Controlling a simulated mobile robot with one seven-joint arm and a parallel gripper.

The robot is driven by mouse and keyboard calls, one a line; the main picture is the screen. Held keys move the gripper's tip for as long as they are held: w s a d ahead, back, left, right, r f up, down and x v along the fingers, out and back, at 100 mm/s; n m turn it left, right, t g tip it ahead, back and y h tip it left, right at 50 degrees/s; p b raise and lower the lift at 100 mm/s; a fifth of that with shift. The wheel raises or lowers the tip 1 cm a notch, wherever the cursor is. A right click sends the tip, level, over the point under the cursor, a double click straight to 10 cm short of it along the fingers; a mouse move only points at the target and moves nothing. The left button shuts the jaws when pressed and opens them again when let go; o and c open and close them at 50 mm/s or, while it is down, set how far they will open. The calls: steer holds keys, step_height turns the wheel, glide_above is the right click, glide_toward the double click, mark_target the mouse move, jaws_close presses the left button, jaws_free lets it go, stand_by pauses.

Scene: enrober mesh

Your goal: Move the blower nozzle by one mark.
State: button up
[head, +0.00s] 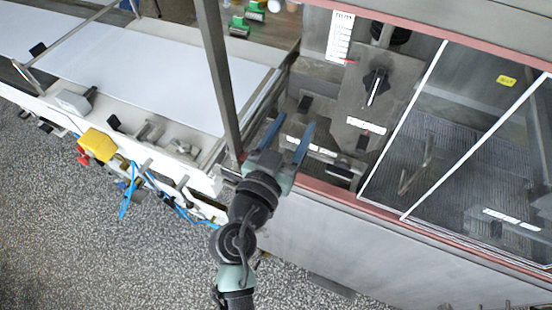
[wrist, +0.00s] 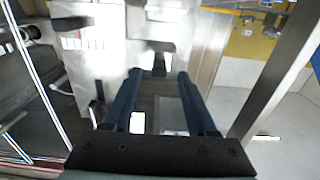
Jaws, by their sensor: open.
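A white mm scale (head: 340,37) with a red pointer (head: 350,61) stands at the back of the machine in the head view. Below it is a grey plate (head: 350,100) with a black knob (head: 376,84) bearing a pale line. Which part is the blower nozzle itself I cannot tell for sure. My gripper (head: 294,122) is open and empty, its blue fingers over the machine left of the plate. A small black block (head: 305,103) lies just beyond the fingertips. In the wrist view a black block (wrist: 158,64) shows between the open fingertips of my gripper (wrist: 157,78).
A metal post (head: 217,75) rises close on the left of my gripper. A glazed, white-edged cover (head: 470,120) lies to the right. The red-brown machine edge (head: 335,195) runs in front. A white belt (head: 150,80) and a yellow box (head: 98,145) are at left.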

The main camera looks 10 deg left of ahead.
steer(key=b+v, duration=0.3)
steer(key=v, duration=0.6)
